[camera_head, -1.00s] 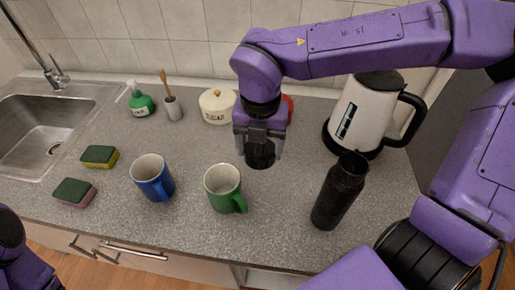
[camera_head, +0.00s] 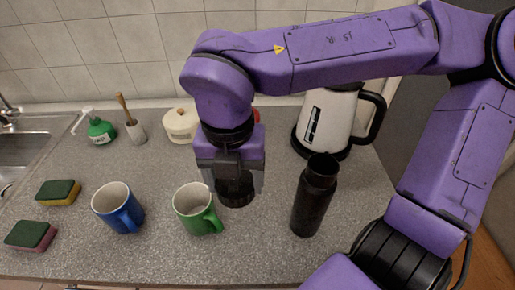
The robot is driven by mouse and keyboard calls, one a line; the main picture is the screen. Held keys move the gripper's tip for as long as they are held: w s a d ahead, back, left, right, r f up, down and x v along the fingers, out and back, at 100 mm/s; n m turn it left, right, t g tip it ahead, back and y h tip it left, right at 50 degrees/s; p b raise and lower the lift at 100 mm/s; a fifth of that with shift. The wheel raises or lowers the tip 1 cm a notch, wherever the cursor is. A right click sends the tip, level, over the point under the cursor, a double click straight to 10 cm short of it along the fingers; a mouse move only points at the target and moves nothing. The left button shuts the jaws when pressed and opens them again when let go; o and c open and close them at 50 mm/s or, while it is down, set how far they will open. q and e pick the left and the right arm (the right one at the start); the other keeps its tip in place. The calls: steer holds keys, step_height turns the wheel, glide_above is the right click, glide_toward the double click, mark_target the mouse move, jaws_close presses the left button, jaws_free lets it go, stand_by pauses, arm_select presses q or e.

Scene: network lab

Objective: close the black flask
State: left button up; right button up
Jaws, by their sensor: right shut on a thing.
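The black flask (camera_head: 314,200) stands upright on the grey counter, right of the middle, with its mouth open at the top. My right gripper (camera_head: 235,183) is shut on a round black lid (camera_head: 236,191), held left of the flask and apart from it. The lid's upper part is hidden by the gripper. My left gripper is not in view.
A green mug (camera_head: 194,212) stands close to the left of the lid, with a blue mug (camera_head: 118,208) farther left. A white kettle (camera_head: 325,122) stands behind the flask. Two sponges (camera_head: 58,192) lie at the left. The counter (camera_head: 260,245) in front is clear.

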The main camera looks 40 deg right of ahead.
steer(key=w+d+f+m, duration=0.1)
steer(key=w+f+m, duration=0.1)
steer(key=w+m, duration=0.9)
steer(key=w+d+f+m, duration=0.2)
steer(key=w+m, duration=0.9)
steer(key=m, duration=0.2)
steer(key=shift+w+d+m, duration=0.2)
steer(key=shift+m, duration=0.1)
